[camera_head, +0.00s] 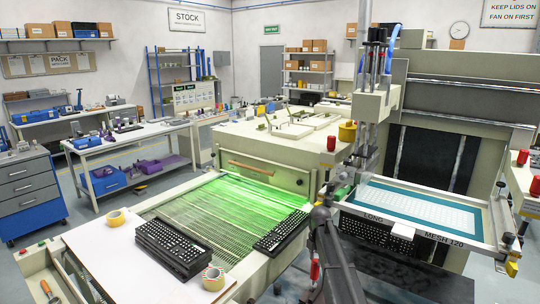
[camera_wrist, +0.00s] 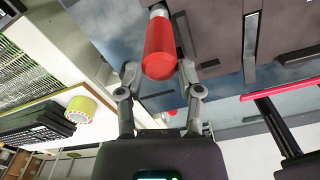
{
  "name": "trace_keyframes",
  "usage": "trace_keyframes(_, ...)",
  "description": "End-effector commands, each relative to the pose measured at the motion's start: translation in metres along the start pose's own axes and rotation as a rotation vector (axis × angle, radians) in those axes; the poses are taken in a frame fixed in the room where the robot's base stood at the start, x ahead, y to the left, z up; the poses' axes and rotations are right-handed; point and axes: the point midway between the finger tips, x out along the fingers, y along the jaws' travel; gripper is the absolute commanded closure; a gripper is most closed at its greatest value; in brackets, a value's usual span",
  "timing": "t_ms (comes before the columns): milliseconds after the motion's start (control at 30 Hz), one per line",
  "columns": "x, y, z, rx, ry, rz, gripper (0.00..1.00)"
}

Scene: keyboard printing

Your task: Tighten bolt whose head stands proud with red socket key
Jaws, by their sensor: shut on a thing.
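The red socket key (camera_wrist: 160,48) is in my gripper (camera_wrist: 160,74) in the wrist view, its thick red handle between the two fingers. A pale metal end shows at the top of the handle; the rest of the key is out of frame. In the head view my arm reaches up at the lower middle, with a bit of red (camera_head: 315,270) beside it that may be the key. I cannot pick out a bolt with a proud head in either view.
A printing press with a framed screen (camera_head: 420,206) stands right of my arm. A dryer with a green-lit mesh belt (camera_head: 190,222) is to the left. Black keyboards (camera_head: 172,248) and tape rolls (camera_head: 213,279) lie on the white board (camera_head: 110,262). A red-edged bar (camera_wrist: 282,90) crosses the wrist view's right.

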Motion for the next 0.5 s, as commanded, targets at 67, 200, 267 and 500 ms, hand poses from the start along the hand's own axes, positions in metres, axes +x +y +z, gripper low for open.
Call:
trace_keyframes(67, -0.005, -0.001, 0.0, -0.001, 0.0, -0.001, 1.0)
trace_keyframes(200, -0.015, 0.0, 0.0, -0.001, -0.001, 0.0, 1.0)
trace_keyframes(267, -0.02, 0.0, 0.0, -0.002, -0.001, 0.0, 1.0)
trace_keyframes(500, -0.037, 0.0, 0.0, -0.002, -0.001, 0.001, 1.0)
